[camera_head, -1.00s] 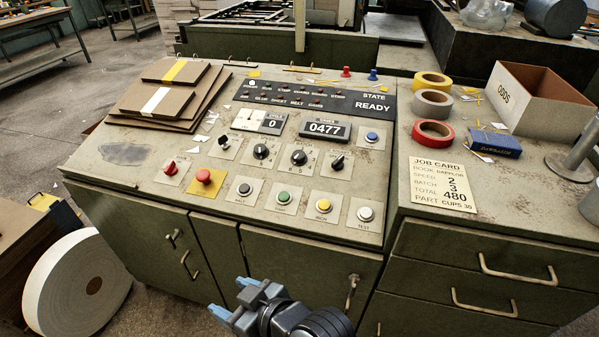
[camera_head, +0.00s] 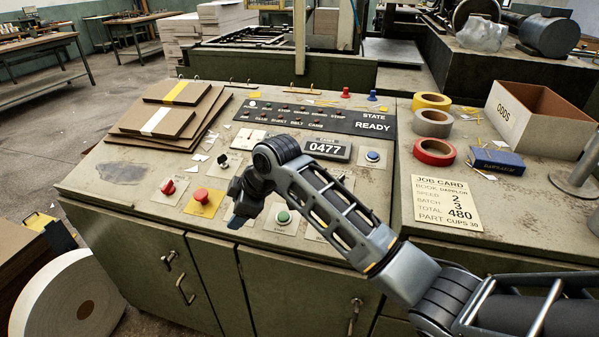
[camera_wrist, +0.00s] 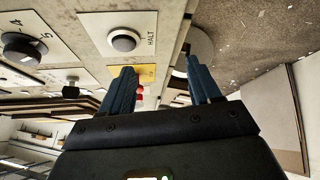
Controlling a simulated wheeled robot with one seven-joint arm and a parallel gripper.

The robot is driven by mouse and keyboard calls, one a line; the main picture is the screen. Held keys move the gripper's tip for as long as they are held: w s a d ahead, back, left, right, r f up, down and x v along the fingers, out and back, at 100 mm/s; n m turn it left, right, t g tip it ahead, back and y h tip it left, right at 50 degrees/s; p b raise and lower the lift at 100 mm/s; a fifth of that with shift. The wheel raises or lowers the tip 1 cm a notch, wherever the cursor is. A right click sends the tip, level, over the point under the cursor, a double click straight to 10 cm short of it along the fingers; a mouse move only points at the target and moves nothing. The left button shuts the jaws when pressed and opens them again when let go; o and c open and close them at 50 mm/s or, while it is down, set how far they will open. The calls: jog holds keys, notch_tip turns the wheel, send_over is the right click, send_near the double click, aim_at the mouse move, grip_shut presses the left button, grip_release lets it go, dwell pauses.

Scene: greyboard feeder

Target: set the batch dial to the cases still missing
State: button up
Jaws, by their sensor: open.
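The dials on the sloped panel (camera_head: 120,195) are mostly hidden behind my arm in the head view. In the wrist view a round black dial (camera_wrist: 22,48) with the numerals 4 and 5 shows, cut by the left edge; its name and setting cannot be read. My gripper (camera_wrist: 163,88) is open and empty, its blue fingers apart near the HALT button (camera_wrist: 124,40). In the head view my gripper (camera_head: 238,212) is over the panel's front. The counter (camera_head: 324,148) reads 0477. The job card (camera_head: 446,203) reads speed 2, batch 3, total 480. The state display (camera_head: 372,126) reads READY.
A red mushroom button (camera_head: 201,195), a red knob (camera_head: 167,187) and a green button (camera_head: 283,216) are close to my gripper. A black switch (camera_head: 223,160) is behind them. Greyboards (camera_head: 160,121) lie left; tape rolls (camera_head: 434,152) and the ODDS box (camera_head: 540,122) are right.

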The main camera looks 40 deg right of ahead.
jog(key=d+r, duration=0.1)
jog(key=d, duration=0.2)
jog(key=w+d+r+g+h, duration=0.1)
jog(key=d, duration=0.2)
jog(key=d+r+n+h, duration=0.1)
jog(key=d, duration=0.2)
jog(key=shift+w+d+r+g+b, duration=0.3)
jog(key=shift+w+d+r+g, duration=0.05)
jog(key=shift+r+g, duration=0.05)
jog(key=d+r+g+h, duration=0.2)
jog(key=d+r, duration=0.3)
jog(key=d, duration=0.4)
jog(key=shift+n, duration=0.3)
jog(key=x, duration=0.8)
jog(key=shift+s+d, duration=0.15)
jog(key=shift+s, duration=0.25)
jog(key=shift+c, duration=0.2)
jog(key=c, duration=1)
